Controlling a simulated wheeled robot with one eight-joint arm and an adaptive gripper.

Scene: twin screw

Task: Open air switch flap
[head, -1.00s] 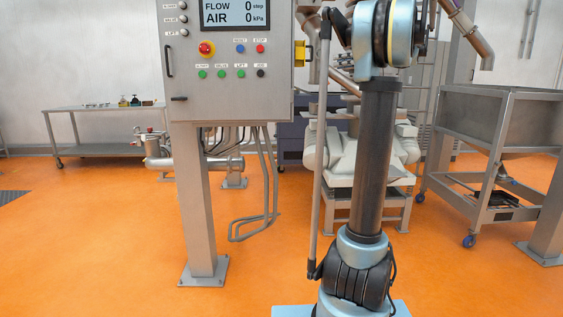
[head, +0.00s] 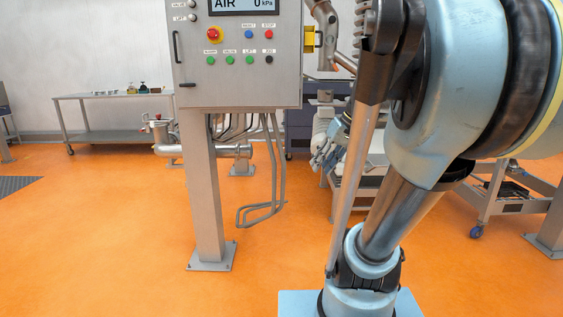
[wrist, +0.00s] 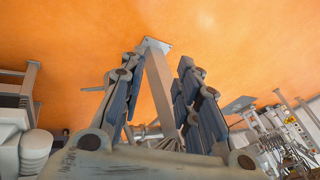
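A grey control cabinet (head: 238,75) stands on a post at left of centre in the head view. A yellow part (head: 309,39) is fixed on its right side; I cannot tell for sure whether this is the air switch or its flap. My gripper (wrist: 157,68) shows in the wrist view with its two fingers apart and nothing between them. The cabinet's post (wrist: 160,88) shows beyond the fingers, with its foot at the top of that picture. In the head view my gripper (head: 322,156) appears right of and below the cabinet, partly hidden by my arm.
Grey bent pipes (head: 262,210) hang below the cabinet, right of its post. A steel table (head: 112,97) with bottles stands at the back left. A wheeled steel frame (head: 510,190) is at the right, partly behind my arm. The orange floor (head: 100,230) is clear at front left.

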